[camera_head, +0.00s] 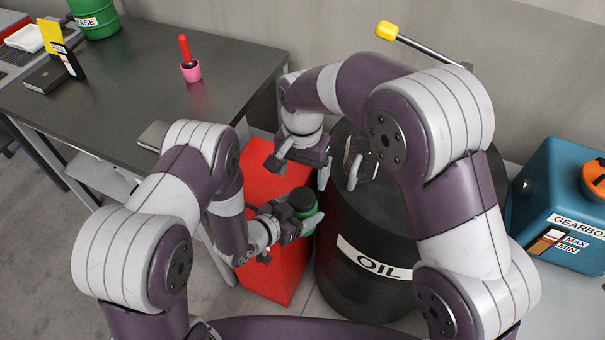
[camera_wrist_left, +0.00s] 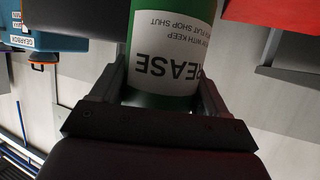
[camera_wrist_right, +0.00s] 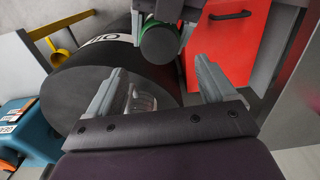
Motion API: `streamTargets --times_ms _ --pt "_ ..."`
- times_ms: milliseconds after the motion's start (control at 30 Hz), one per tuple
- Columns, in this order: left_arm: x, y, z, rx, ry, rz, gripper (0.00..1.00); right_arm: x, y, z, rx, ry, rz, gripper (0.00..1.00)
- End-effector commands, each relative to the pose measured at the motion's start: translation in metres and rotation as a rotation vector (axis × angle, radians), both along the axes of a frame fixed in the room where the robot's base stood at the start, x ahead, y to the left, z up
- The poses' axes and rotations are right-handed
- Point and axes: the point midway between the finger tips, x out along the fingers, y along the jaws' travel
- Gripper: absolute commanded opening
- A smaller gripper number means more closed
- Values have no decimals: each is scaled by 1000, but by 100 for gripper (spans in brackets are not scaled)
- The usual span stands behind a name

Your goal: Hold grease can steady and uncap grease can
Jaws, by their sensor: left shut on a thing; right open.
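My left gripper (camera_head: 290,222) is shut on a small green grease can (camera_wrist_left: 165,95), whose white label reads "REASE" in part and shows upside down in the left wrist view. Much of the can's body is hidden in the head view.
A black oil drum (camera_head: 350,285) stands right of the can and a red cabinet (camera_head: 262,185) behind it. A blue gearbox tank (camera_head: 550,210) stands at the right. The dark table (camera_head: 140,75) holds a green "EASE" container (camera_head: 94,18) and a pink cup (camera_head: 190,72).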

Motion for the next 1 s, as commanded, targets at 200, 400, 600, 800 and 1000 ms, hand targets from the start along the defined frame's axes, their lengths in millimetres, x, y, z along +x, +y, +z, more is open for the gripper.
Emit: streamTargets --times_ms 200,400,600,800,1000 --pt "0 0 1 -1 -2 0 0 -1 0 -34 -3 4 -28 84" --pt "0 0 1 -1 -2 0 0 -1 0 -67 -2 3 -26 84" --pt "0 0 1 -1 -2 0 0 -1 0 -77 -1 1 -25 84" --pt "0 0 1 -1 -2 0 0 -1 0 -77 -1 0 -24 74" --pt "0 0 1 -1 -2 0 0 -1 0 -77 -1 0 -23 27"
